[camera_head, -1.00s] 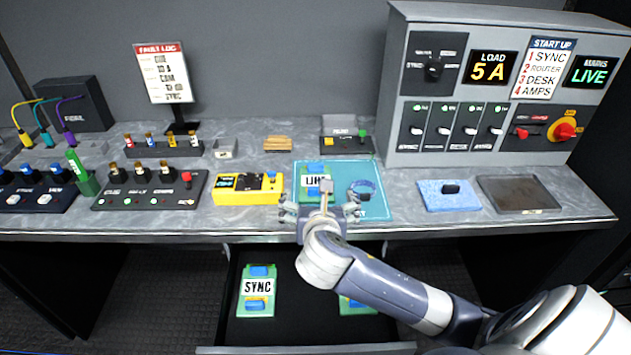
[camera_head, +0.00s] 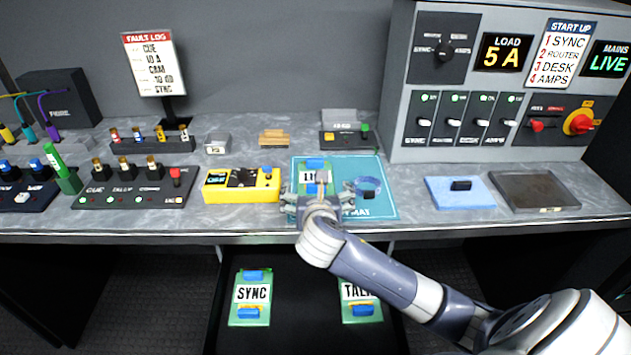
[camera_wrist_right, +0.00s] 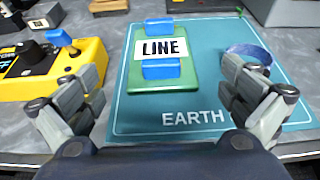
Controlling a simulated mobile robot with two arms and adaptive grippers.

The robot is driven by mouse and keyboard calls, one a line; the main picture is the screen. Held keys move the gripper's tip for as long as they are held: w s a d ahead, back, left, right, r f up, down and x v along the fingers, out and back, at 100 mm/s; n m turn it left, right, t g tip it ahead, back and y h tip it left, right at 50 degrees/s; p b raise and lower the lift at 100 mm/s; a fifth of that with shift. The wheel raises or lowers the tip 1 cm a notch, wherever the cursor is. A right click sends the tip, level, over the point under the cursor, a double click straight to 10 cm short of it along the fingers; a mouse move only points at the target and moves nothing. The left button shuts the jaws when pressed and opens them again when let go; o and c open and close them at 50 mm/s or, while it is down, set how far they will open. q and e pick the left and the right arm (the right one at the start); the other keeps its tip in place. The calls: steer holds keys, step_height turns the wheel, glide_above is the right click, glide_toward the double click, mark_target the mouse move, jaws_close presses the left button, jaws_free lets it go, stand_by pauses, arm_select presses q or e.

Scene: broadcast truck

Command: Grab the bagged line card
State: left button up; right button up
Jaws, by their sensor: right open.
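The line card (camera_wrist_right: 161,68) is green with blue blocks and a white "LINE" label. It lies flat on the teal earth mat (camera_wrist_right: 205,29) on the bench. In the head view the card (camera_head: 314,165) is partly hidden behind my right gripper (camera_head: 322,203). My right gripper is open and empty, and in the right wrist view its fingers (camera_wrist_right: 168,108) stand apart on either side of the card's near end, not touching it. I cannot make out a bag around the card. My left gripper is not in view.
A blue wrist strap (camera_head: 368,187) lies on the mat right of the card. A yellow meter (camera_head: 242,186) stands left of the mat. Below, an open drawer (camera_head: 300,290) holds a SYNC card (camera_head: 250,312) and a TALK card (camera_head: 361,312). A blue pad (camera_head: 478,199) lies at right.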

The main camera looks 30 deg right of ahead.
mark_target(316, 187)
steer(key=x, duration=0.5)
steer(key=shift+f, duration=0.15)
steer(key=c, duration=1.1)
